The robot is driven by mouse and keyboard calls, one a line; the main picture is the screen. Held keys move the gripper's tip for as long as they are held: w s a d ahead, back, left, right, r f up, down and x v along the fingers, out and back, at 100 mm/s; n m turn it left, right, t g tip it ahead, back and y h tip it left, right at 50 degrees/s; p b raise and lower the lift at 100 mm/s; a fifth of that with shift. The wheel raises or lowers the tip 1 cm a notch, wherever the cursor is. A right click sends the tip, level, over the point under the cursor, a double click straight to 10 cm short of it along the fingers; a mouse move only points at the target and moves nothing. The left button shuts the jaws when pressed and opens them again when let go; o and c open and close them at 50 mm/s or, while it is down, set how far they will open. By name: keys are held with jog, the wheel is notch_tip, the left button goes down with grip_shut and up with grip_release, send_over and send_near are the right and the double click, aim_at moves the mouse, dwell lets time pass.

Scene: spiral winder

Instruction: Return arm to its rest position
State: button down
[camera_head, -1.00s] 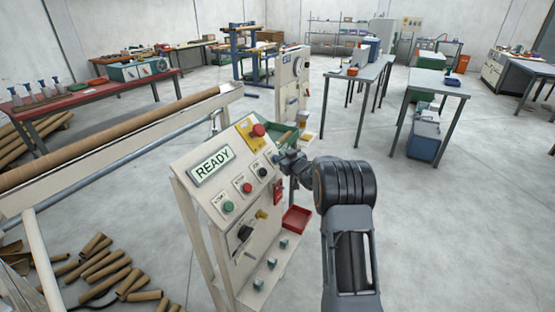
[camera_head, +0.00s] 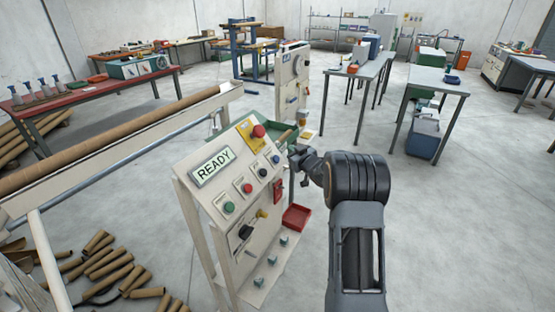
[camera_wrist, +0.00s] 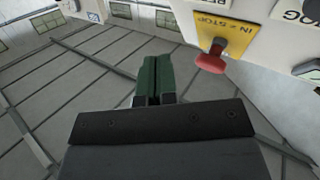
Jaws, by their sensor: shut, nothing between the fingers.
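My arm (camera_head: 357,215) reaches up from the lower right in the head view, with its wrist just right of the control panel (camera_head: 217,205). My gripper (camera_wrist: 153,82) shows in the wrist view with its two green fingers together and nothing between them. In that view a red mushroom button (camera_wrist: 211,57) on a yellow plate (camera_wrist: 226,34) lies beyond the fingers to the right, apart from them. The panel's display (camera_head: 212,166) reads READY. In the head view the fingertips are too small to make out.
A long brown tube (camera_head: 110,137) lies along the machine on the left. A red tray (camera_head: 296,217) sits at the panel's lower right. Loose cardboard tubes (camera_head: 105,268) lie on the floor at lower left. Grey tables (camera_head: 431,81) stand at the back right. The floor right of my arm is clear.

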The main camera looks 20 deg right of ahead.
dwell(0.4)
jog(key=s+d+f+m+g+h, duration=0.4)
jog(key=s+f+g+h, duration=0.2)
jog(key=s+f+g, duration=0.3)
jog(key=s+a+r+g+y, duration=0.1)
jog(key=s+a+r, duration=0.2)
jog(key=s+a, duration=0.3)
jog(key=s+a+r+g+y, duration=0.1)
jog(key=s+a+r, duration=0.3)
jog(key=s, duration=0.9)
jog(key=s+a+r+g+y, duration=0.1)
jog(key=s+a+r+g, duration=0.1)
jog(key=s+a, duration=0.6)
jog(key=shift+s+a+r, duration=0.35)
jog(key=shift+s+r, duration=0.35)
jog(key=shift+s, duration=0.55)
